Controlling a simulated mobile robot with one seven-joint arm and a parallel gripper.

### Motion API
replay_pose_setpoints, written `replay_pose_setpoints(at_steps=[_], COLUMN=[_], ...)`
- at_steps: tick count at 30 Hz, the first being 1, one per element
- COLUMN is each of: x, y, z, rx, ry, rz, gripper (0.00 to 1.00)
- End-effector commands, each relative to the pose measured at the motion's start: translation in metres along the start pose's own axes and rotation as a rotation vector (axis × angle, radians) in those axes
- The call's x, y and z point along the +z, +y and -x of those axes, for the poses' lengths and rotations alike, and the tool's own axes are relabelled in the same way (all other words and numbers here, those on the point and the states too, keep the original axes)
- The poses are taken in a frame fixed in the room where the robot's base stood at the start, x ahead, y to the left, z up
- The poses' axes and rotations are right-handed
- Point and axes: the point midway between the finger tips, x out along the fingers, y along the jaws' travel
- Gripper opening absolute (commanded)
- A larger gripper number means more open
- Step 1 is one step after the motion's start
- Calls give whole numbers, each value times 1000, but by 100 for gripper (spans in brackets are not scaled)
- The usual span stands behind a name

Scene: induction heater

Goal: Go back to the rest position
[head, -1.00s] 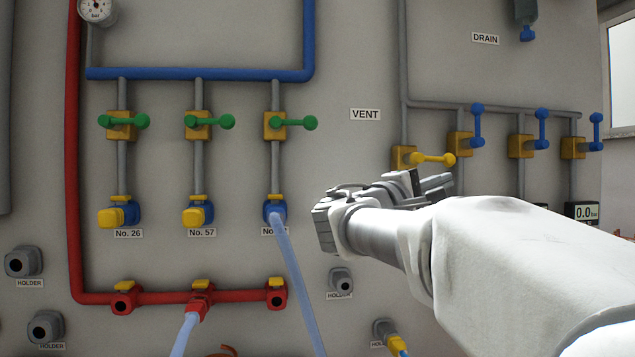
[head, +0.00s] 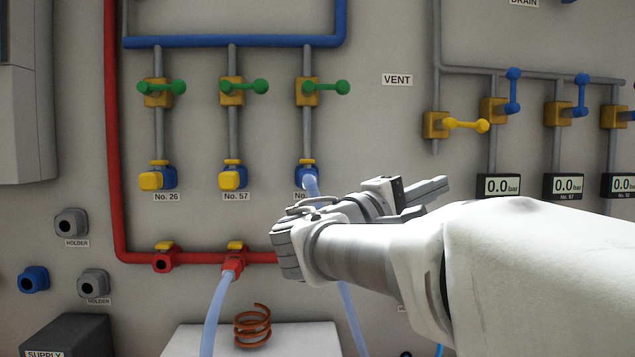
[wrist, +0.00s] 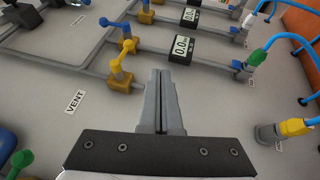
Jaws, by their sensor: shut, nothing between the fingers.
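My gripper (head: 428,200) is in front of the panel, right of the third blue port, with its fingers pointing to the right. In the wrist view its fingers (wrist: 160,100) lie together with nothing between them. They are near the yellow vent valve (wrist: 122,65) in that picture, and I cannot tell the exact gap to the panel. In the head view my arm reaches in from the right and hides part of the red pipe and the third label.
Green-handled valves (head: 231,88) sit on the blue manifold. A hose (head: 213,312) hangs from the red manifold, another (head: 352,320) from the third blue port. A copper coil (head: 252,326) stands on a white surface (head: 190,338). Gauges (head: 498,186) line the right, near my arm.

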Motion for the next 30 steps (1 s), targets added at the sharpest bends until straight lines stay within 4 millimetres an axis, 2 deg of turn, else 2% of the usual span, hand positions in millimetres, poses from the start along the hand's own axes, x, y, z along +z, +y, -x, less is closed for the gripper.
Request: replay_pose_setpoints(at_steps=[5, 8, 11, 14, 17, 21, 27, 30], x=[1, 11, 31, 56, 79, 105, 125, 129], y=[-2, -14, -43, -84, -126, -178, -236, -255], z=[-1, -2, -3, 4, 19, 52, 113, 146], rx=[-8, -63, -184, -358, -540, -788, -1120, -1270], ry=[-1, -6, -13, -19, -22, -24, -21, -18], rz=[0, 0, -7, -28, -69, -158, -347, -466], gripper=[0, 0, 0, 0, 0, 0, 0, 0])
